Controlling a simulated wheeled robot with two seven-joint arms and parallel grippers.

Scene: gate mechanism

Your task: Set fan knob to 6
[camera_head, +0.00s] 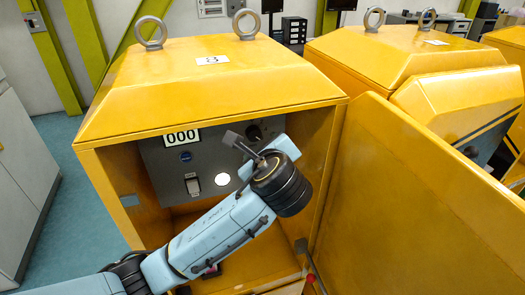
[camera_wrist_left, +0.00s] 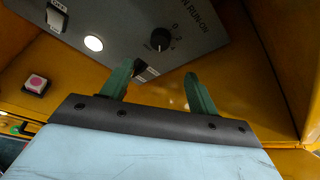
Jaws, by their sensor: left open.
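The fan knob (camera_wrist_left: 160,39) is a round black knob on the grey panel, with small marks around it and "RUN-ON" lettering beside it. In the head view the dark knob (camera_head: 253,132) shows at the panel's upper right, partly behind my gripper. My left gripper (camera_wrist_left: 157,72) is open, with two green fingers apart and nothing between them. The fingertips lie below the knob in the wrist view and do not visibly touch it. In the head view my left gripper (camera_head: 241,146) is in front of the panel. My right gripper is not in view.
The grey panel (camera_head: 158,160) sits inside a yellow cabinet (camera_head: 215,95). The open yellow door (camera_head: 415,200) stands at right. A red button (camera_wrist_left: 36,82) is below the panel.

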